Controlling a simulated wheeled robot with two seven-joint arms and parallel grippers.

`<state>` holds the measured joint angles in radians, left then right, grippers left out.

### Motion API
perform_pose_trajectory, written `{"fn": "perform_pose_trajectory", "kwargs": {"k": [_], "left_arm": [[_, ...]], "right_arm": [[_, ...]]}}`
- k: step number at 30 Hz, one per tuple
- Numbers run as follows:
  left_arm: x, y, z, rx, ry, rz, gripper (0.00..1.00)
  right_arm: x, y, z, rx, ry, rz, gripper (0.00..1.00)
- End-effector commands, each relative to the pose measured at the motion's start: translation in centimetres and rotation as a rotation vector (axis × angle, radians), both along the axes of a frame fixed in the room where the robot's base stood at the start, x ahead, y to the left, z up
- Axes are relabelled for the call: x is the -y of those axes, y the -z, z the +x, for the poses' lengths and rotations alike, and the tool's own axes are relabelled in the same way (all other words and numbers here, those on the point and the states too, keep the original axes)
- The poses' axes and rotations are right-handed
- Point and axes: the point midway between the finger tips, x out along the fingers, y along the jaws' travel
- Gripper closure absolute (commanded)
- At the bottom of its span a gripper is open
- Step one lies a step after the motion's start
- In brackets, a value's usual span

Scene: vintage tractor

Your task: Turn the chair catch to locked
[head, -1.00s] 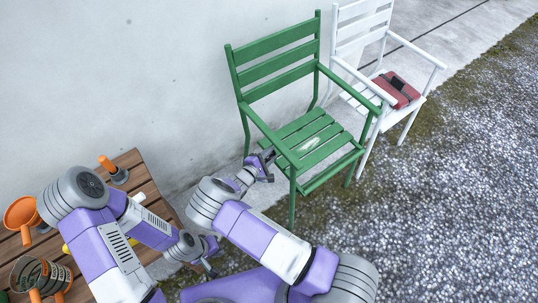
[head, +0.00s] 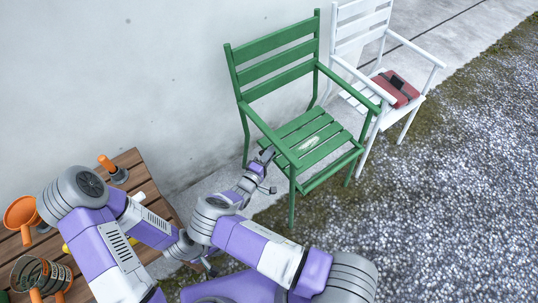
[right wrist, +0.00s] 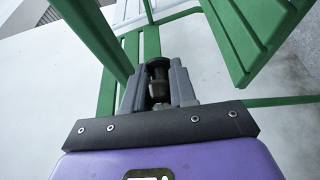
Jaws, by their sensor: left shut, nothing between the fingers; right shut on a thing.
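The green slatted chair (head: 287,94) stands against the wall in the head view. In the right wrist view my right gripper (right wrist: 158,92) is shut on a small dark knob-like piece, which looks like the chair catch (right wrist: 157,68), beside the green chair parts (right wrist: 151,42). The fingers partly hide the catch, and I cannot read its position. My left gripper (head: 208,267) is shut and empty, low beside the wooden table and away from the chair.
A white chair (head: 362,22) with a dark red item (head: 396,90) on its seat stands to the right. A wooden table (head: 150,195) at the left holds an orange funnel (head: 20,212) and other items. Open gravel (head: 450,190) lies right of the chairs.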

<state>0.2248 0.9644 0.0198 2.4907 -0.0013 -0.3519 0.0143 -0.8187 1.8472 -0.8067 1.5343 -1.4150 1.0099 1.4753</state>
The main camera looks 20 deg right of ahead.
Motion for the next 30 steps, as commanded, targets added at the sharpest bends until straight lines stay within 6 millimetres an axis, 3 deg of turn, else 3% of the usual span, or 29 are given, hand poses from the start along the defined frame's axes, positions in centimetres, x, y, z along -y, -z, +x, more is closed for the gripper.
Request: {"fn": "perform_pose_trajectory", "kwargs": {"k": [14, 15, 18, 30], "left_arm": [[0.00, 0.00, 0.00, 0.000, 0.000, 0.000, 1.00], [0.00, 0.00, 0.00, 0.000, 0.000, 0.000, 1.00], [0.00, 0.00, 0.00, 0.000, 0.000, 0.000, 1.00], [0.00, -0.44, 0.00, 0.000, 0.000, 0.000, 1.00]], "right_arm": [[-0.05, 0.07, -0.02, 0.012, 0.000, 0.007, 1.00], [-0.05, 0.06, -0.02, 0.012, 0.000, 0.007, 0.68], [-0.04, 0.05, -0.01, 0.012, 0.000, 0.007, 0.53], [-0.90, -0.05, -0.70, 0.009, -0.002, 0.006, 0.53]]}}
